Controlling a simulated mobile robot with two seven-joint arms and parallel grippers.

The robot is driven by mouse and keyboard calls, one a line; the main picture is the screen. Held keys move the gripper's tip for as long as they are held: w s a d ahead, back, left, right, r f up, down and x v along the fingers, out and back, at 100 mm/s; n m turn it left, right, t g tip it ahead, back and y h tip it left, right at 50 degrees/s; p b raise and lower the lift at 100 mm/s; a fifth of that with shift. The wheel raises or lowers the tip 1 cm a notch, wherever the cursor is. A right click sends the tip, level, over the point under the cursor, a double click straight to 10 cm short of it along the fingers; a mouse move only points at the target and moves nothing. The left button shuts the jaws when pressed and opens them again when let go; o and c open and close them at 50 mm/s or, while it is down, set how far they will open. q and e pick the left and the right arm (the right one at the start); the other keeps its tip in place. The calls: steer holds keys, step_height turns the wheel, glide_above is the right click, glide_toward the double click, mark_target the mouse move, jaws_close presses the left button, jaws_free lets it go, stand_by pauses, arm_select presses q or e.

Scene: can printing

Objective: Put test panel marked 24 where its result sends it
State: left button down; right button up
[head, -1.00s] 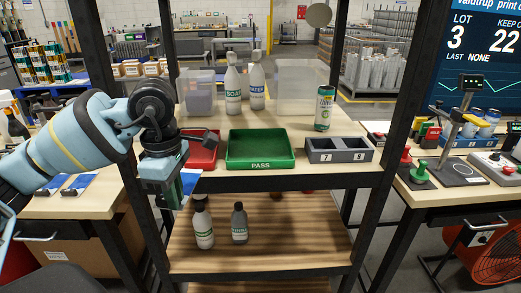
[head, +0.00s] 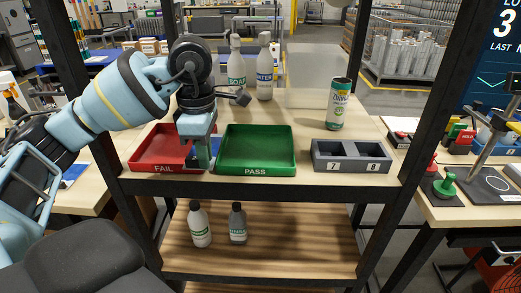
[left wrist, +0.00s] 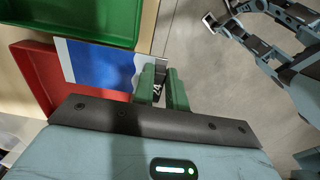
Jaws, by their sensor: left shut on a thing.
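My left gripper (head: 203,158) is shut on the test panel. It is over the right part of the red FAIL tray (head: 150,166), close to the green PASS tray (head: 232,168). In the left wrist view the panel (left wrist: 105,68) is a flat blue sheet with a white end, held by one edge between the green fingers. A partly hidden 24 shows at the held edge. There the panel overlaps the red tray (left wrist: 38,75) and the green tray (left wrist: 95,40); contact cannot be told. My right gripper (left wrist: 225,20) seems to show small at the wrist view's top; its jaw state is unclear.
A grey rack marked 7 and 8 (head: 350,166) stands right of the PASS tray. Black shelf posts flank the trays. Two bottles (head: 200,225) stand on the lower shelf.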

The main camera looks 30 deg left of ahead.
arm_select(q)
steer(key=w+d, duration=0.1)
steer(key=w, duration=0.2)
steer(key=w+d, duration=0.2)
steer(key=w, duration=0.2)
steer(key=w+d+f, duration=0.1)
steer(key=w+d, duration=0.1)
steer(key=w, duration=0.2)
steer(key=shift+w+d+p, duration=0.2)
steer(key=shift+d+p, duration=0.05)
steer(key=shift+p, duration=0.1)
steer(key=shift+w+d+f, duration=0.1)
steer(key=shift+w+d, duration=0.05)
steer(key=shift+w, duration=0.2)
arm_select(e)
steer(key=shift+w+d+r, duration=0.15)
steer(key=shift+w+r, duration=0.65)
steer(key=shift+w, duration=0.2)
arm_select(q)
steer(key=shift+w+d, duration=0.15)
steer(key=shift+w, duration=0.1)
step_height(320, 180, down, 3)
steer(key=shift+w+f, duration=0.1)
steer(key=shift+f, duration=0.15)
arm_select(e)
steer(key=shift+w+r+t, duration=0.2)
steer(key=shift+r+t, duration=0.1)
arm_select(q)
steer(key=shift+f, duration=0.2)
